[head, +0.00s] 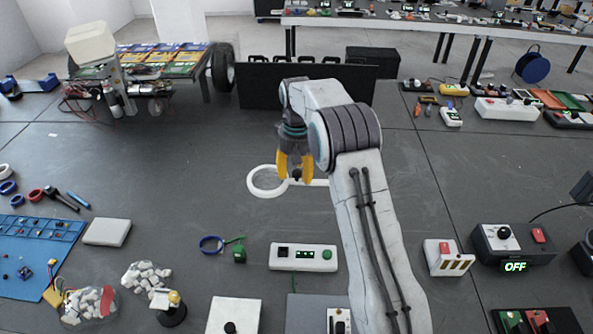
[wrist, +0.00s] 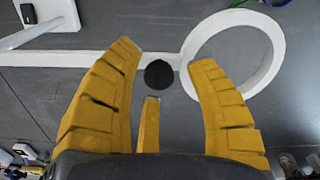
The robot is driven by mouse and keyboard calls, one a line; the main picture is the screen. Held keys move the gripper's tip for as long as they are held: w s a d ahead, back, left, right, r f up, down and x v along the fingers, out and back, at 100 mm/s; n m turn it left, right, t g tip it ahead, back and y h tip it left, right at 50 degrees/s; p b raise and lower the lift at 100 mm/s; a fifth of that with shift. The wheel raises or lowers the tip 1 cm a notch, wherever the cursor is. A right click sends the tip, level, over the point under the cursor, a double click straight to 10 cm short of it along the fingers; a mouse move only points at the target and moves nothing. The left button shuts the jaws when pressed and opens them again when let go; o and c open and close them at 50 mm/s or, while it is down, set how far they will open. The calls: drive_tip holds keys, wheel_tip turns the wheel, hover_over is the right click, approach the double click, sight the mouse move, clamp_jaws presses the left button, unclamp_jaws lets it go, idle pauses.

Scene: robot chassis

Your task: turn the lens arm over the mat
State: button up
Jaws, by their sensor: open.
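The lens arm is a white ring (head: 252,183) on a thin white bar that runs right and passes behind my arm. In the wrist view the ring (wrist: 190,55) is at upper right and the bar (wrist: 50,58) goes left. A black round knob (wrist: 159,75) sits on the bar beside the ring. My gripper (head: 295,176) points down at the knob. In the wrist view my gripper (wrist: 165,55) is open, its yellow fingers on either side of the knob with gaps showing. A blue mat (head: 30,275) with small parts and compartments lies at the left edge.
A white box with green lights (head: 303,257) and a green clip (head: 239,253) lie in front. White pebbles (head: 146,277) are at the front left. A dark box marked OFF (head: 513,245) is at right. The table between ring and blue mat is mostly clear.

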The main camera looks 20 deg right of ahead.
drive_tip(key=shift+c, duration=0.2)
drive_tip(key=shift+r, duration=0.1)
clamp_jaws()
